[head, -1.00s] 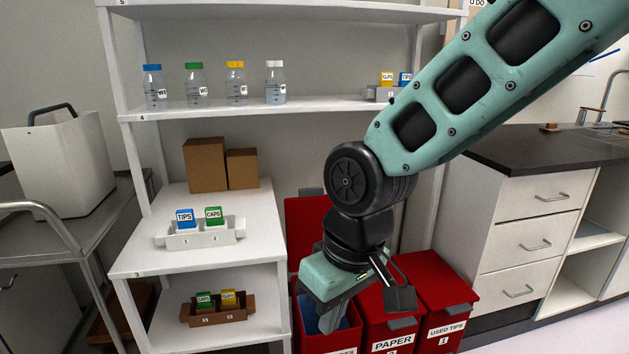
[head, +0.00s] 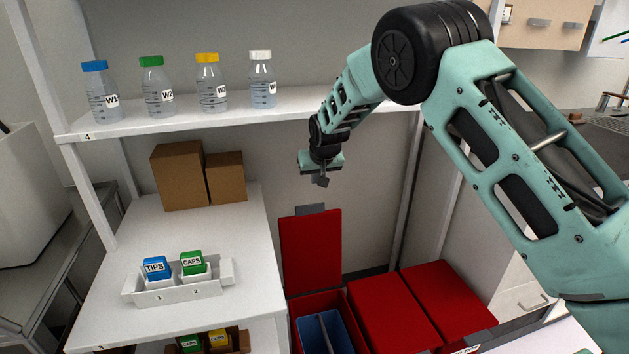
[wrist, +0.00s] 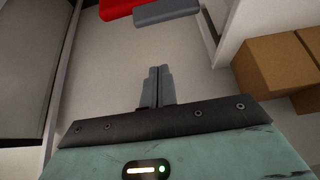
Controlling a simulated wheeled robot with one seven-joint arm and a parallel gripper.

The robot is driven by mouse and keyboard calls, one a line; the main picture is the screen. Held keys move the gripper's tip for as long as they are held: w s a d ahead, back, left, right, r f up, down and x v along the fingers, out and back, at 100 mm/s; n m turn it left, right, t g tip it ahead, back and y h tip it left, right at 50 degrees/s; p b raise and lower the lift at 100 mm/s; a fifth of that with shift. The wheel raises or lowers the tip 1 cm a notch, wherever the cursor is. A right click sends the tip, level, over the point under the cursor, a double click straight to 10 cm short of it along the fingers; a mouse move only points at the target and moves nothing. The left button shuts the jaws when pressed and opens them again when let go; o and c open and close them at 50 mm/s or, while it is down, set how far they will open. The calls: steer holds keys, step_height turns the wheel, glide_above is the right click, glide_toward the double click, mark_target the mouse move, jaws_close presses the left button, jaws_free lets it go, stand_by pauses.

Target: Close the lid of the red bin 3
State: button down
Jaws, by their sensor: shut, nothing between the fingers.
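The leftmost red bin (head: 296,303) stands open beside the shelf, with a blue container (head: 318,335) inside. Its number does not show now. Its red lid (head: 311,252) stands upright at the back, with a grey handle (head: 310,209) on top. In the wrist view, part of the red lid (wrist: 118,8) and the grey handle (wrist: 166,12) show at the top edge. My gripper (head: 320,181) is up above the lid, near the back wall, apart from it. In the wrist view my fingertips (wrist: 156,74) are together and empty.
Two more red bins, a middle one (head: 388,310) and a right one (head: 445,295), have shut lids. The white shelf (head: 130,225) on the left holds a rack and cardboard boxes (head: 177,175). An upper shelf (head: 210,119) holds several bottles.

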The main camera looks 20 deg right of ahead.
step_height(320, 180, down, 7)
steer(key=p, duration=0.1)
steer(key=shift+w, duration=0.15)
stand_by(0.6)
stand_by(0.3)
